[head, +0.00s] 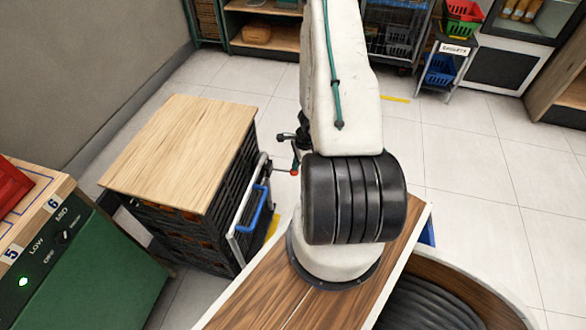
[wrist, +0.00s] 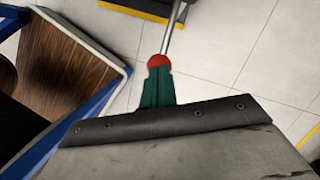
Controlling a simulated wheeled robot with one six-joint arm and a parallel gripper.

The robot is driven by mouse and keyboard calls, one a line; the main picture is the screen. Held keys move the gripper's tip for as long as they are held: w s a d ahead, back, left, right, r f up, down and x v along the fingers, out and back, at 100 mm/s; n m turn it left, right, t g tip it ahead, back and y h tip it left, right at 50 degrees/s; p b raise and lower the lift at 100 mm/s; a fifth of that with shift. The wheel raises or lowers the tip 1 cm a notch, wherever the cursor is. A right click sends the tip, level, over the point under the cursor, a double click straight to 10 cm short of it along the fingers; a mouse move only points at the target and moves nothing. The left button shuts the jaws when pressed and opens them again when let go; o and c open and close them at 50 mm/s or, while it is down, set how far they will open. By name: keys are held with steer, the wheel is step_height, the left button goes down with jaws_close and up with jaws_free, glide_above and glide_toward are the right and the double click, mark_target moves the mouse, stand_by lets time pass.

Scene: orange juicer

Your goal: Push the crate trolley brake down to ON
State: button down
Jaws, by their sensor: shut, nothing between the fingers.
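The crate trolley (head: 205,215) stands left of my arm in the head view, a stack of black slatted crates with a wooden top and a blue handle (head: 259,208). A thin metal lever with a red ball knob (head: 294,172) sticks out from its right side. In the wrist view the red knob (wrist: 158,61) sits at the end of a metal rod coming from the top. My gripper (wrist: 157,80) shows there as green fingers, shut and empty, with tips right at the knob. They look touching, but a small gap cannot be ruled out. My arm mostly hides the gripper in the head view.
A green cabinet with a dial (head: 62,237) stands at the lower left. Shelves (head: 265,35) and a small stand with baskets (head: 445,65) are at the back. The tiled floor right of my arm is largely clear. Yellow strips mark the floor.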

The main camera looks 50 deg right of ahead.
step_height(320, 180, down, 3)
steer(key=shift+f, duration=0.15)
steer(key=shift+d, duration=0.1)
steer(key=shift+s+d+r, duration=0.3)
steer(key=shift+s+d, duration=0.2)
steer(key=shift+d, duration=0.05)
steer(key=shift+s+d+r, duration=0.25)
steer(key=shift+s+d, duration=0.2)
steer(key=shift+d, duration=0.1)
steer(key=v, duration=0.7)
steer(key=shift+r, duration=0.4)
steer(key=shift+d, duration=0.1)
